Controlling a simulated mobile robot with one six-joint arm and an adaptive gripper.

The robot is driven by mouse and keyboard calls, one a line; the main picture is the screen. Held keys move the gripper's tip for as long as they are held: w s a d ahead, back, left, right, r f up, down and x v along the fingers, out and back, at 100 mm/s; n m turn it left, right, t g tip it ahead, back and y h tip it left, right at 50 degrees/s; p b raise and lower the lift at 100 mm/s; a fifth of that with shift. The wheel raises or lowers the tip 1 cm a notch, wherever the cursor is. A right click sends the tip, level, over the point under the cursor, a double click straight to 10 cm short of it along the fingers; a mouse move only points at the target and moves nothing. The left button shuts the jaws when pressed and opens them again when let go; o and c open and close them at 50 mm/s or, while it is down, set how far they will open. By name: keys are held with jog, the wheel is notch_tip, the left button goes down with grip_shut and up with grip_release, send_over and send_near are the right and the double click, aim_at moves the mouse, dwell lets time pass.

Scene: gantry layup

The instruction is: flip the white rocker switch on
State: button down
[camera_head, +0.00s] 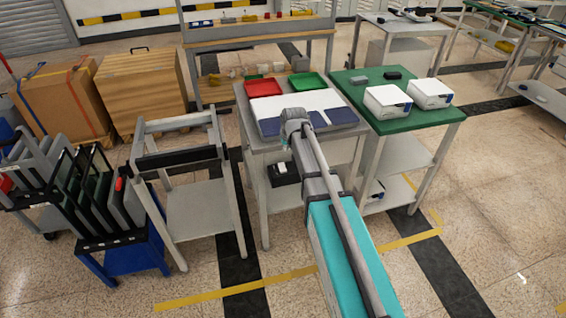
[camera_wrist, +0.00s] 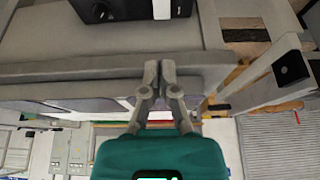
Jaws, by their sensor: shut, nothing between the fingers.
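A black box (camera_head: 284,175) with a white part, likely the white rocker switch (camera_head: 282,168), shows below the grey table's top in the head view. The box (camera_wrist: 120,10) is at the top edge of the wrist view, and the white switch (camera_wrist: 162,9) is partly cut off there. Whether it is on or off cannot be told. My gripper (camera_wrist: 160,68) is shut and empty, with its fingertips together, apart from the switch. In the head view, my arm's end is at the table's front edge and the fingers are not clear.
The grey table (camera_head: 242,110) carries a red tray (camera_head: 263,88), a green tray (camera_head: 307,85) and blue and white sheets. A green-topped table (camera_head: 430,121) with two white devices stands at right. A grey frame cart (camera_head: 200,200) stands at left. Floor in front is open.

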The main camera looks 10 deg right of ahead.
aim_at(281, 165)
jog(key=shift+f, duration=0.1)
dwell(0.3)
jog(key=b+x, duration=1.3)
jog(key=shift+w+f, duration=0.15)
jog(key=shift+f, duration=0.25)
dwell(0.3)
jog(key=shift+a, duration=0.15)
dwell(0.4)
